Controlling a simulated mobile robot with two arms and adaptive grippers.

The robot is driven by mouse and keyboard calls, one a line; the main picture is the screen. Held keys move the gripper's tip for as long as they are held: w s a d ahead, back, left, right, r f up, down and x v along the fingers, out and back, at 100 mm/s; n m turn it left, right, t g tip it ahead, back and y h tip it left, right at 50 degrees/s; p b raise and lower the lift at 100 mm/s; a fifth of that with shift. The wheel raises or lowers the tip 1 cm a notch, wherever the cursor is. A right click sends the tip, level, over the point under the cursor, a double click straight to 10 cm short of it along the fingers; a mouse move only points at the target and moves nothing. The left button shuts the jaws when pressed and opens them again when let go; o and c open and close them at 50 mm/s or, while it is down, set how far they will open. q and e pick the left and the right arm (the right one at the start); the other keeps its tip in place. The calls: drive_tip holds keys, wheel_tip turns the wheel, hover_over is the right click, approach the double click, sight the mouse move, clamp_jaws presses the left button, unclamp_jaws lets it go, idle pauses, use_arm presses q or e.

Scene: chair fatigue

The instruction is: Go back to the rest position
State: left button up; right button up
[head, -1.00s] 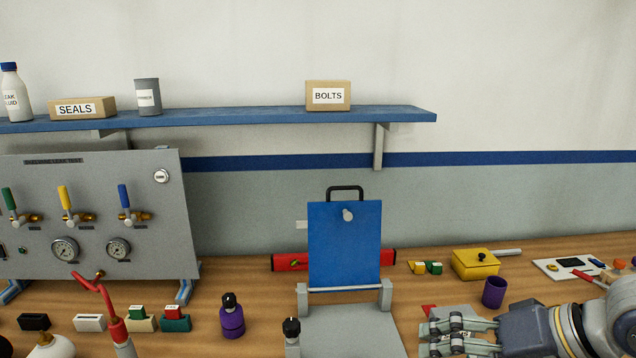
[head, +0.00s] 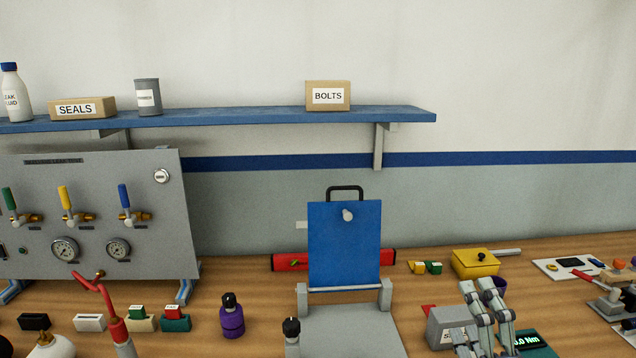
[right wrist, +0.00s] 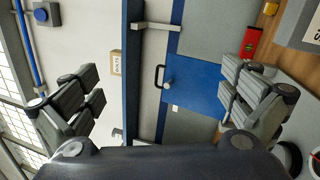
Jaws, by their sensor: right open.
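My left gripper is not in view.
A yellow box (head: 475,263) stands behind. A green-lit display (head: 532,342) is to the right. A blue shelf (head: 240,116) and a valve panel (head: 100,215) are at left.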

drive_tip(key=s+d+f+m+g+h, duration=0.1)
drive_tip(key=s+f+m+g, duration=0.25)
drive_tip(key=f, duration=0.35)
drive_tip(key=s+d+f+m+g+h, duration=0.1)
drive_tip(key=s+f+m+g, duration=0.15)
drive_tip(key=f+m, duration=0.4)
drive_tip(key=s+d+f+m+g+h, duration=0.1)
drive_tip(key=s+f+m+g, duration=0.2)
drive_tip(key=f, duration=0.6)
drive_tip(key=s+a+f+m+g+y, duration=0.1)
drive_tip(key=s+a+f+m+g, duration=0.3)
drive_tip(key=s, duration=0.4)
drive_tip(key=s+a+f+m+g+y, duration=0.2)
drive_tip(key=s+a+f+g, duration=0.1)
drive_tip(key=s+f+g, duration=0.3)
wheel_tip(320, 180, down, 29)
drive_tip(key=s+b, duration=0.2)
drive_tip(key=b, duration=0.2)
drive_tip(key=s+d+f+b, duration=0.2)
drive_tip(key=s+f, duration=0.6)
drive_tip(key=f, duration=0.3)
drive_tip(key=s+d+f+n+b, duration=0.1)
drive_tip(key=s+d+f, duration=0.1)
drive_tip(key=s+f, duration=0.7)
drive_tip(key=shift+f+g+h+b, duration=0.4)
drive_tip(key=shift+f, duration=0.45)
